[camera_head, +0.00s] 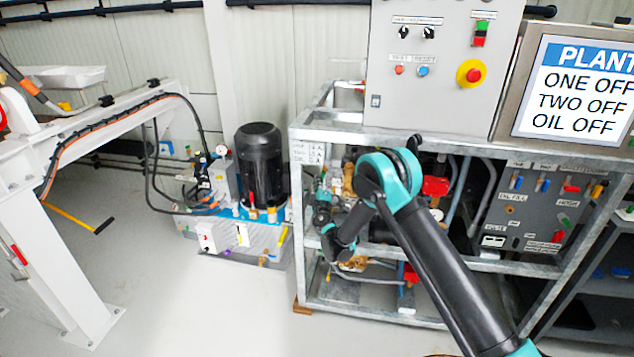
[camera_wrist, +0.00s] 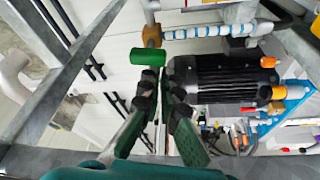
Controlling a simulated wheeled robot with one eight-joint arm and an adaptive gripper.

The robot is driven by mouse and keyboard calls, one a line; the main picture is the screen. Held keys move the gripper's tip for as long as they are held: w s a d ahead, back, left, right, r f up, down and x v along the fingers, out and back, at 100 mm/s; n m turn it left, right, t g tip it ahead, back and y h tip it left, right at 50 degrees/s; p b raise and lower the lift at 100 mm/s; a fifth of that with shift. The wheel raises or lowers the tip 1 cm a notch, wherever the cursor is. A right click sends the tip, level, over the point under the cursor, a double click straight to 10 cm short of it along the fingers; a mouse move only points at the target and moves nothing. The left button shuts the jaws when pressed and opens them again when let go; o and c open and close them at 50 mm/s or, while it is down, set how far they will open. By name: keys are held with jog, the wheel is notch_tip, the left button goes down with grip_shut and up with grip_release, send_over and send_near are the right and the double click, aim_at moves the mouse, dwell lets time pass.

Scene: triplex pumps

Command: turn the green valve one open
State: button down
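A green valve handle (camera_wrist: 147,56), a short cylinder, shows in the wrist view on a brass-coloured fitting (camera_wrist: 151,36). It lies just beyond my fingertips and slightly left of the line between them. My gripper (camera_wrist: 158,88) has its two dark fingers with green pads apart, with an empty gap between them. The green handle appears clear of both fingers, though the depth is hard to judge. In the head view my arm reaches into the left end of the pump frame, and my wrist (camera_head: 338,243) is beside the pipework. The valve cannot be made out clearly there.
The grey metal frame (camera_head: 440,140) surrounds the pipework. A black motor (camera_wrist: 225,82) is right of my fingers in the wrist view. A control box (camera_head: 440,60) and a screen (camera_head: 580,90) reading ONE OFF, TWO OFF, OIL OFF stand above. Floor (camera_head: 170,290) at left is clear.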

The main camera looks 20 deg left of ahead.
jog(key=shift+w+d, duration=0.2)
jog(key=shift+d, duration=0.1)
dwell(0.4)
jog(key=shift+f, duration=0.1)
